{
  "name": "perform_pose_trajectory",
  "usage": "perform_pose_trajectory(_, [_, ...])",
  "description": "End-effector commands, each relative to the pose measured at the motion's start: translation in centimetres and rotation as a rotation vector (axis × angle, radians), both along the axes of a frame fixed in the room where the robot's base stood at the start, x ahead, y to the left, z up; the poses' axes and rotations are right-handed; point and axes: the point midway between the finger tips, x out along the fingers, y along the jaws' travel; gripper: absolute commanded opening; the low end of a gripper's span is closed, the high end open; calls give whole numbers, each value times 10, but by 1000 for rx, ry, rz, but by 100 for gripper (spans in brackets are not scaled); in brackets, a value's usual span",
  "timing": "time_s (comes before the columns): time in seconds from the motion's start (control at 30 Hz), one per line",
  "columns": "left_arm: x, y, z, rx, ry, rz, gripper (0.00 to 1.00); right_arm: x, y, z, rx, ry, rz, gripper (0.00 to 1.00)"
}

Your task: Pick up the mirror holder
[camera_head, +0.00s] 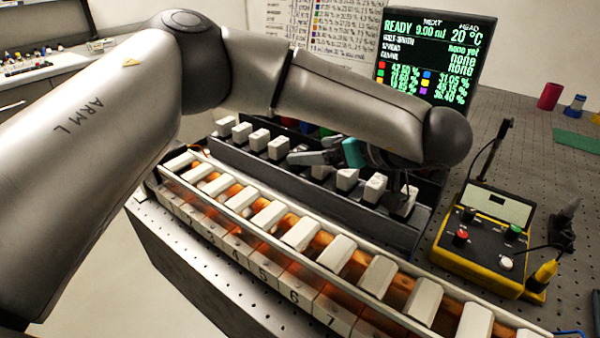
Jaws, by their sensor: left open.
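I cannot tell for sure which piece is the mirror holder. White-topped blocks stand in a dark rack (235,158) at the back, among them one block (259,139) left of the gripper and another (347,179) just below it. My left arm reaches across from the left, and its gripper (300,154) is over the back rack, with its fingers pointing left. The gripper is open, and I see nothing held in it. My forearm and wrist hide part of the rack and what lies behind it. My right gripper is out of view.
A long front rail (205,199) holds several white blocks over orange-lit, numbered slots. A yellow-and-black meter box (484,235) stands at the right. A screen (436,57) rises behind. A red cup (549,96) and green mat (578,141) lie far right. The perforated bench top is partly clear there.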

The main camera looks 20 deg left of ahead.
Motion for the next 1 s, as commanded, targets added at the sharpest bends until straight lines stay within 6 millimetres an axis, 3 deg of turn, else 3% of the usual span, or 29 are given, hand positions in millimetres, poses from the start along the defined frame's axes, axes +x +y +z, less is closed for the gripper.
perform_pose_trajectory(0.4, [19, 36, -21, 0, 0, 3, 87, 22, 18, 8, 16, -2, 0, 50])
perform_pose_trajectory(0.7, [21, 38, -22, 0, 0, 1, 87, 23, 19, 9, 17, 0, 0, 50])
perform_pose_trajectory(1.0, [20, 38, -21, 0, 0, 1, 53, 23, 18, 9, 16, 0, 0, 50])
